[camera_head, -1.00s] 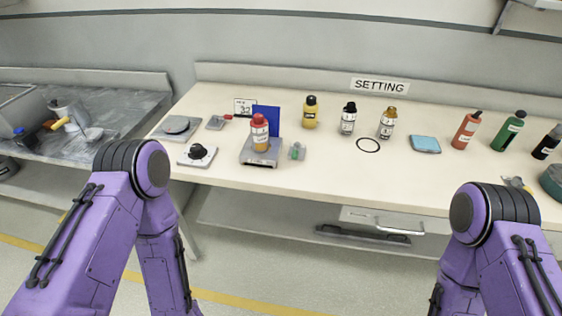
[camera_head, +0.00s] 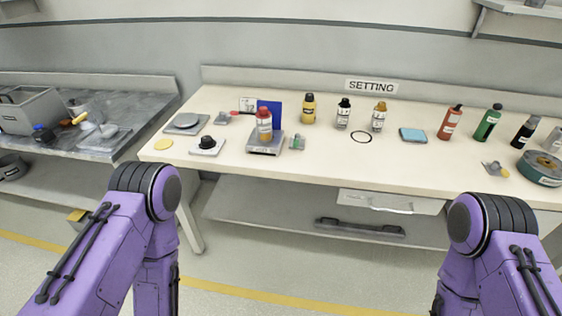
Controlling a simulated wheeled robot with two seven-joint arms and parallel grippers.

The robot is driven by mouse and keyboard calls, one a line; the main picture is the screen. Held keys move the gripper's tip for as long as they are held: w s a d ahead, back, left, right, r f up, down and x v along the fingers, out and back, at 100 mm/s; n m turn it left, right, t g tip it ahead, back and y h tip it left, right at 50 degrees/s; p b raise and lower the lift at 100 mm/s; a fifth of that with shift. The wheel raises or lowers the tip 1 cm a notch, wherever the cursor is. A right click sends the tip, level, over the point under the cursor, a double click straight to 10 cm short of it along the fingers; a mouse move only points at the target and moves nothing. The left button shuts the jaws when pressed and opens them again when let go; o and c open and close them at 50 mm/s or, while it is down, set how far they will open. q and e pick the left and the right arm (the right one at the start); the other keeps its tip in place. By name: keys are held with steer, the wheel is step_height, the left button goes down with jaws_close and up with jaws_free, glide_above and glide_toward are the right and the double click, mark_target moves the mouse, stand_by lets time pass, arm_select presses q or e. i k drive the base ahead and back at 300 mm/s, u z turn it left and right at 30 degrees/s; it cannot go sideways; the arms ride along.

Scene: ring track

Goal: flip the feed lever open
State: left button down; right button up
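No part is marked as the feed lever. A small grey base with a red-tipped handle (camera_head: 223,117) lies at the back left of the cream bench (camera_head: 330,170) and may be it, but it is too small to tell its position. A red-capped bottle (camera_head: 264,126) stands on a grey device (camera_head: 265,145) with a blue panel (camera_head: 270,113) behind it. A small grey fixture with a green part (camera_head: 297,142) is just to its right. Only my purple arm links show at the lower left and right; both grippers are out of view.
A black knob on a white plate (camera_head: 206,146), a round-topped plate (camera_head: 185,122) and a yellow disc (camera_head: 163,144) are at the bench's left. Several bottles stand along the back. A grey side bench (camera_head: 150,97) holds a bin. A drawer (camera_head: 390,202) is under the front edge.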

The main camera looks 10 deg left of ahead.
mark_target(296, 143)
steer(key=k, duration=0.15)
steer(key=u, duration=1.1)
steer(key=i, duration=0.65)
steer(key=z, duration=1.15)
